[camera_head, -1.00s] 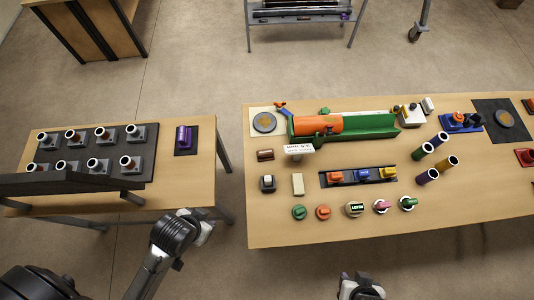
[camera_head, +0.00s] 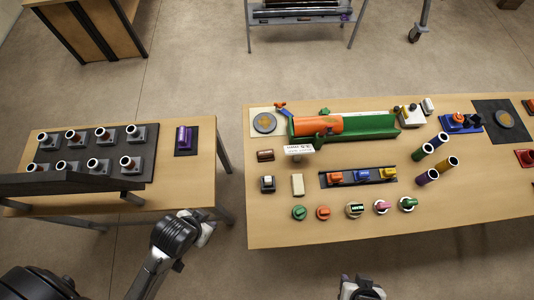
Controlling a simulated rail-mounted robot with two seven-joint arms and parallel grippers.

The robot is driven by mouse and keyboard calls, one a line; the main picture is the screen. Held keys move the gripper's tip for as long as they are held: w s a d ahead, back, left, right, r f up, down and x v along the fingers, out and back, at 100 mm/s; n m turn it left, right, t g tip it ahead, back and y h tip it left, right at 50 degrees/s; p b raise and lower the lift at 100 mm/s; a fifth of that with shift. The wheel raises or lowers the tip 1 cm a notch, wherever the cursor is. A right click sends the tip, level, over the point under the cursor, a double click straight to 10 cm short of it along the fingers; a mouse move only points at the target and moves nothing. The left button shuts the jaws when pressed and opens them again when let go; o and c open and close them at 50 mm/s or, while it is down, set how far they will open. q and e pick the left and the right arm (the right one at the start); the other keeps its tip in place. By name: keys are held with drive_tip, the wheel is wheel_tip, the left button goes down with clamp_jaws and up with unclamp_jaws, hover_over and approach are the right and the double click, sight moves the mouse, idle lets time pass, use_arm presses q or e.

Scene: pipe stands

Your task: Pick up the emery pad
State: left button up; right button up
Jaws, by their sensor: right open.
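No thing is clearly marked as the emery pad. A small brown block (camera_head: 265,155) and an upright-looking beige block (camera_head: 297,185) lie at the left part of the large table; I cannot tell from their look whether either is the pad. My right gripper (camera_head: 361,288) is at the bottom edge of the view, below the table's front edge, open and apart from all objects. My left gripper (camera_head: 203,229) is over the floor between the two tables, touching nothing; its jaws are too unclear to read.
The large table (camera_head: 300,235) also holds a green trough with an orange pipe (camera_head: 330,125), a dark tray of coloured parts (camera_head: 358,176), a row of round fittings (camera_head: 323,212) and several short pipes (camera_head: 428,176). The smaller left table (camera_head: 190,180) carries pipe stands. The large table's front strip is clear.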

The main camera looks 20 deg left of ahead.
use_arm(q)
drive_tip(key=shift+a, duration=0.1)
drive_tip(key=o, duration=1.1)
drive_tip(key=shift+d, duration=0.2)
